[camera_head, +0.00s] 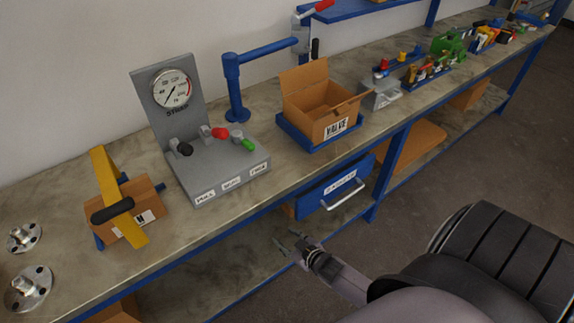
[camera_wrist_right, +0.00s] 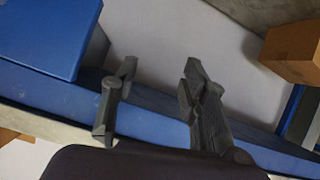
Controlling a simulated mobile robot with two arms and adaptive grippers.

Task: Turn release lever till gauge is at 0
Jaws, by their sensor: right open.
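A grey stand on the bench carries a round white gauge (camera_head: 171,88) with a red band on its right side; its numbers are too small to read surely. On the stand's base are three levers with a black knob (camera_head: 184,149), a red knob (camera_head: 220,133) and a green knob (camera_head: 248,144). White labels stand in front of them, too small to read surely. My right gripper (camera_head: 287,244) is below the bench's front edge, away from the levers. In the right wrist view its fingers (camera_wrist_right: 152,100) are apart with nothing between them. My left gripper is not in view.
A cardboard box (camera_head: 322,104) sits in a blue tray right of the stand. A yellow strap tool (camera_head: 118,195) lies over a small box at left, near metal flanges (camera_head: 28,287). A blue drawer (camera_head: 335,188) hangs under the bench, near my right gripper.

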